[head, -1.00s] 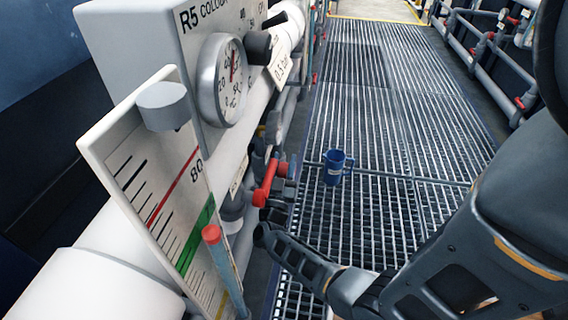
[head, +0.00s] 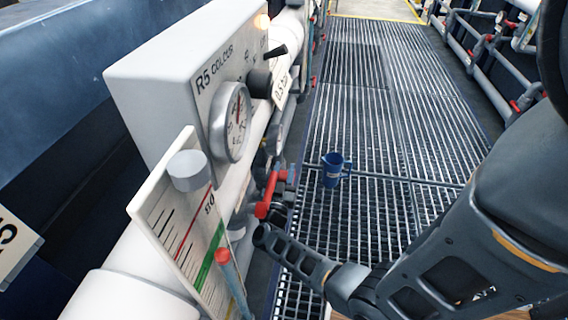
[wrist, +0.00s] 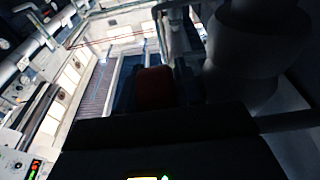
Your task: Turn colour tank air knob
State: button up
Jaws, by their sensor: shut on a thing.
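The white R5 COLOUR box (head: 165,75) stands at left in the head view, with a round gauge (head: 237,120). A black knob (head: 259,83) sticks out of its face beside the gauge, and nothing touches it. A red valve handle (head: 268,195) is on the pipework below. The dark end of my arm reaches close to this handle; contact is unclear. In the wrist view my gripper (wrist: 155,88) is dark and shut on a dark red thing (wrist: 154,88). I cannot tell whether that is the red handle.
A white scale board (head: 175,215) with a grey cap and a red-tipped tube (head: 223,257) stand in front of the box. A blue jug (head: 333,169) is on the grated walkway (head: 400,120), which is otherwise clear. Pipes with red handles (head: 517,105) line the right side.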

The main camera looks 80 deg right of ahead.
jog(key=shift+f+y+p, duration=0.1)
jog(key=shift+y+p, duration=0.2)
jog(key=o, duration=0.7)
jog(key=shift+a, duration=0.1)
jog(key=shift+s+a+f+p, duration=0.1)
jog(key=shift+a+f+p, duration=0.1)
jog(key=shift+a, duration=1.05)
jog(key=shift+s+a+f+p, duration=0.1)
jog(key=shift+a+f+p, duration=0.05)
jog(key=shift+a, duration=1.15)
jog(key=shift+s+a+f+p, duration=0.1)
jog(key=shift+a+f+p, duration=0.1)
jog(key=shift+a, duration=1.05)
jog(key=shift+a, duration=0.1)
